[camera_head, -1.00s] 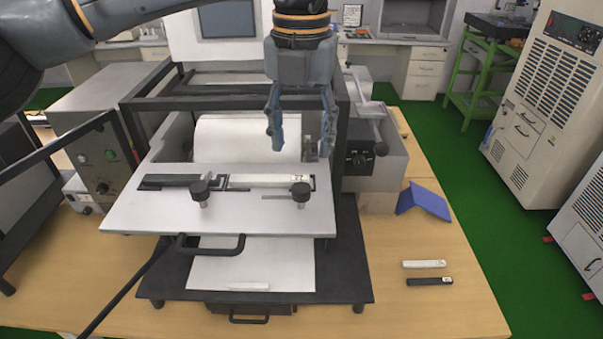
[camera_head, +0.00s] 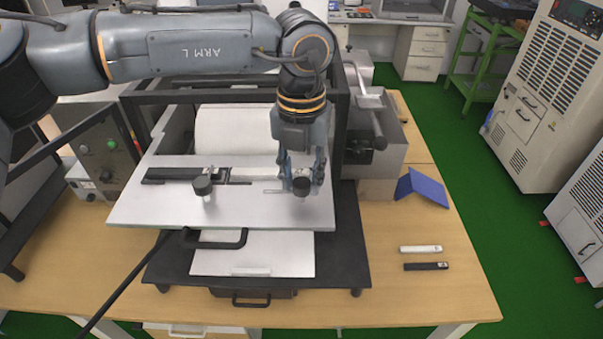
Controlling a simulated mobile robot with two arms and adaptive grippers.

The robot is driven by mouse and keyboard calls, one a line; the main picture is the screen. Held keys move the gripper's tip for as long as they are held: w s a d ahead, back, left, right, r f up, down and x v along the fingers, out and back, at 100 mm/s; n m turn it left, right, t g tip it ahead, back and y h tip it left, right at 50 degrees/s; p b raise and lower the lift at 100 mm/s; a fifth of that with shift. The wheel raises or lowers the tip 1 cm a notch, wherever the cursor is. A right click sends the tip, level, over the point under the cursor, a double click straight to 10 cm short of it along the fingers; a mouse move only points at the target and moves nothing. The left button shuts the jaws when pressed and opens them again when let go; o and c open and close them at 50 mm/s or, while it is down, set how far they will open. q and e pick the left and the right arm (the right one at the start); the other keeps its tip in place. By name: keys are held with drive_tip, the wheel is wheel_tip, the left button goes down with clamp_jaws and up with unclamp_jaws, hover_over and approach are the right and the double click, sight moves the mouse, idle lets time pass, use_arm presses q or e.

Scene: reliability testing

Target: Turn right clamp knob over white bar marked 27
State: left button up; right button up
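The right clamp knob (camera_head: 302,187) is a black round knob near the right side of the light grey plate (camera_head: 245,210). My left gripper (camera_head: 302,184) points down over it, with one finger on each side of the knob. The fingers look open; whether they touch the knob is hard to tell. The white bar (camera_head: 254,174) lies in the slot behind the knob, its right end and marking hidden by my gripper. The left clamp knob (camera_head: 203,187) stands on the plate to the left, beside a dark bar (camera_head: 172,174). My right gripper is not in view.
A loose white bar (camera_head: 421,249) and a black bar (camera_head: 426,266) lie on the wooden table (camera_head: 400,300) at the right. A blue angled piece (camera_head: 423,188) stands behind them. The dark machine frame (camera_head: 340,120) rises close around my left gripper.

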use_arm(q)
clamp_jaws()
drive_tip(key=m+b, duration=0.1)
drive_tip(key=b, duration=0.1)
drive_tip(key=m+b, duration=0.2)
drive_tip(key=shift+f, duration=0.25)
drive_tip(key=m+b, duration=0.2)
drive_tip(key=m, duration=0.1)
drive_tip(key=shift+r+m+b, duration=0.1)
drive_tip(key=shift+m+b, duration=0.3)
drive_tip(key=m+b, duration=0.1)
drive_tip(key=m, duration=0.1)
drive_tip(key=shift+r+m, duration=0.1)
drive_tip(key=shift+m, duration=0.3)
drive_tip(key=m+b, duration=0.1)
drive_tip(key=m, duration=0.1)
drive_tip(key=shift+m, duration=0.4)
drive_tip(key=m, duration=0.5)
drive_tip(key=shift+r, duration=0.15)
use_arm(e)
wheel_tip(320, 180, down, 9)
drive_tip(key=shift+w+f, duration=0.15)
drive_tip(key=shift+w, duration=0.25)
use_arm(q)
drive_tip(key=shift+m, duration=0.4)
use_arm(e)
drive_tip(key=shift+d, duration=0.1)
